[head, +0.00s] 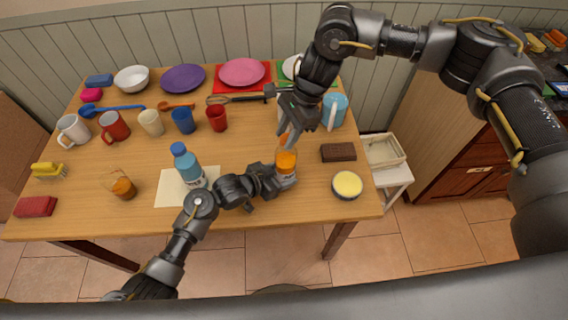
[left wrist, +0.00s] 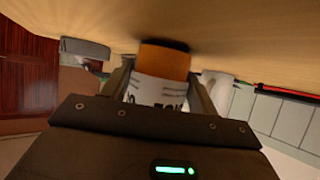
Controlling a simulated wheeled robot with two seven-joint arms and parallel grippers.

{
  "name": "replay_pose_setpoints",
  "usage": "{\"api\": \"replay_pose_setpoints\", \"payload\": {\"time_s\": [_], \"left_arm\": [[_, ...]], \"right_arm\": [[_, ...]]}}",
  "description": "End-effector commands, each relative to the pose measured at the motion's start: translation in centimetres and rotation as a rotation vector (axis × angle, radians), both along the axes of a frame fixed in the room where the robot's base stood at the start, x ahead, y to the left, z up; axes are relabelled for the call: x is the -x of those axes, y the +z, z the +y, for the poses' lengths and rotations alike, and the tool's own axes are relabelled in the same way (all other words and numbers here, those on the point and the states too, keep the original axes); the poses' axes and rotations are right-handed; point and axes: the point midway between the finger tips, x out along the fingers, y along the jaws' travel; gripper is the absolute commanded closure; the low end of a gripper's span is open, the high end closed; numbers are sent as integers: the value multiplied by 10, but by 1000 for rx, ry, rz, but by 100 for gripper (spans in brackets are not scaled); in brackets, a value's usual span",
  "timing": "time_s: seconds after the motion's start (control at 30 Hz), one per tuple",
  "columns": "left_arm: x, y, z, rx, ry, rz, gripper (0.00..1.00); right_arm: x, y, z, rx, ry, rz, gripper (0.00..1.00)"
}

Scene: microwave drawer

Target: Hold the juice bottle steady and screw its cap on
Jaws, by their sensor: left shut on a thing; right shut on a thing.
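The juice bottle (head: 287,163) is orange with a white label and stands upright near the front right of the table. My left gripper (head: 282,178) is shut on its lower body. In the left wrist view, the bottle (left wrist: 164,62) and its white label sit between the two fingers (left wrist: 160,90). My right gripper (head: 289,132) is above the bottle, pointing down, shut on a small orange piece, the cap (head: 284,137). The fingers partly hide the cap. A gap seems to show between cap and bottle, but I cannot tell its exact size.
A blue bottle (head: 187,166) stands on a paper sheet (head: 170,191) to the left. A dark brown block (head: 338,152) and a yellow-filled bowl (head: 347,185) lie to the right. A light blue pitcher (head: 336,110) stands close behind my right gripper. Mugs and plates fill the back.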

Motion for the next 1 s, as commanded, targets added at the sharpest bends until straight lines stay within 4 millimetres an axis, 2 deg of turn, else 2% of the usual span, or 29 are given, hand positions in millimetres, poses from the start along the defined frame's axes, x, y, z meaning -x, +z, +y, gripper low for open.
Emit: {"api": "replay_pose_setpoints", "payload": {"time_s": [0.1, 0.33, 0.63, 0.9, 1.0], "left_arm": [[-1, -4, 4, -5, 12, 10, 82], [-2, -4, 4, -5, 14, 11, 81], [-3, -3, 5, -4, 15, 9, 81], [-3, -2, 5, -2, 15, 8, 81], [-3, -2, 5, -2, 16, 7, 81]], "right_arm": [[3, -2, -1, 3, -50, 8, 95], [3, -2, -1, 4, -325, 8, 96], [3, -3, -1, 5, -443, 8, 96], [3, -2, -1, 5, -746, 5, 96], [3, -2, -1, 5, -793, 5, 96]]}}
